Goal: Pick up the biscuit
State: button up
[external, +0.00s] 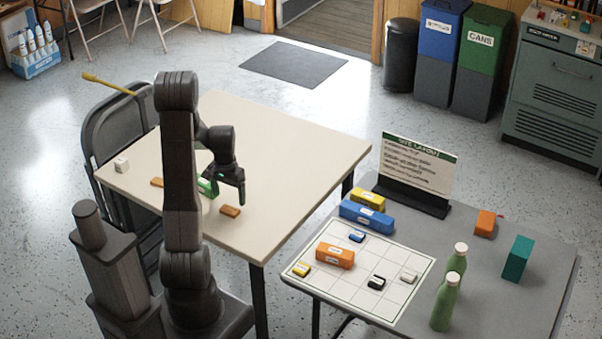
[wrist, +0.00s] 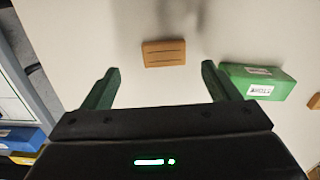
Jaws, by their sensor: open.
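A flat brown biscuit (wrist: 164,53) with two darker lines lies on the cream table. In the external view the biscuit (external: 229,211) is near the table's front edge. My gripper (wrist: 160,69) is open and empty, and the biscuit shows just beyond the gap between its fingertips. In the external view my gripper (external: 229,190) hangs over the table close to the biscuit, pointing down. A second, similar brown piece (external: 156,182) lies further left, partly hidden by my arm; it shows at the right edge of the wrist view (wrist: 314,102).
A green labelled block (wrist: 257,82) lies beside the right finger. The grey table (external: 500,290) holds a grid sheet, coloured blocks, green bottles and a sign (external: 417,165). The cream table's far part is clear.

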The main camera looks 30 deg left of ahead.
aim_at(229, 209)
jog(key=shift+w+a+f, duration=0.1)
jog(key=shift+a+f, duration=0.05)
jog(key=shift+f, duration=1.35)
jog(key=shift+w+a+f, duration=0.1)
jog(key=shift+a+f, duration=0.05)
jog(key=shift+f, duration=1.35)
jog(key=c, duration=1.1)
jog(key=shift+o, duration=0.2)
